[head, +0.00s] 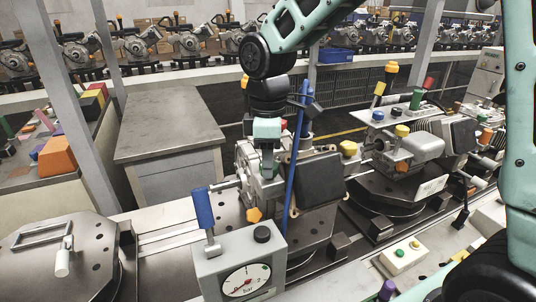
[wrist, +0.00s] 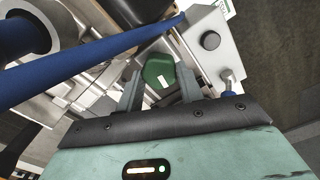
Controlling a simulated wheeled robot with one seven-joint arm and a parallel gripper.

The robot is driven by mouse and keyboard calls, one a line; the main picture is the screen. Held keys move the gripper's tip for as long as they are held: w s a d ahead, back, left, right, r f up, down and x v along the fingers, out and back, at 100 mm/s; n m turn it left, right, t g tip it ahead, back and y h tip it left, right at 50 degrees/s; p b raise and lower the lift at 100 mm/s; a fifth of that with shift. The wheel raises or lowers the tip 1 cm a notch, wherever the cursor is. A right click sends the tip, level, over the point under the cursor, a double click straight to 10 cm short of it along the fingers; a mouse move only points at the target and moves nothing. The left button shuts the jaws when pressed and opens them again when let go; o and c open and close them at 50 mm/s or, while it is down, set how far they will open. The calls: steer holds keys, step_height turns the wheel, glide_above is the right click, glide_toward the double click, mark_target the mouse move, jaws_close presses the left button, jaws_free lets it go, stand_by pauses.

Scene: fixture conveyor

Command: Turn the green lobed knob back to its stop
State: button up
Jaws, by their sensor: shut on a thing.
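The green lobed knob (wrist: 158,70) shows in the wrist view with a small white mark on its top. My gripper (wrist: 159,88) has one finger on each side of it and is shut on it. In the head view my gripper (head: 267,165) points down at the grey machine housing (head: 248,180) on the conveyor fixture. There the knob is hidden behind the gripper and cannot be made out. How far the knob is turned cannot be told.
A blue pole (head: 298,150) stands close to the right of my gripper and crosses the wrist view (wrist: 80,70). A gauge box (head: 238,262) with a blue-handled lever (head: 203,208) stands in front. A second fixture (head: 400,185) is to the right. The grey cabinet top (head: 165,120) is clear.

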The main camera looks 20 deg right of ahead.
steer(key=shift+r+n, duration=0.1)
steer(key=shift+n, duration=0.3)
steer(key=shift+w, duration=0.1)
steer(key=o, duration=0.7)
step_height(320, 180, up, 17)
steer(key=b, duration=0.2)
steer(key=shift+r+b, duration=0.2)
steer(key=shift+b, duration=0.1)
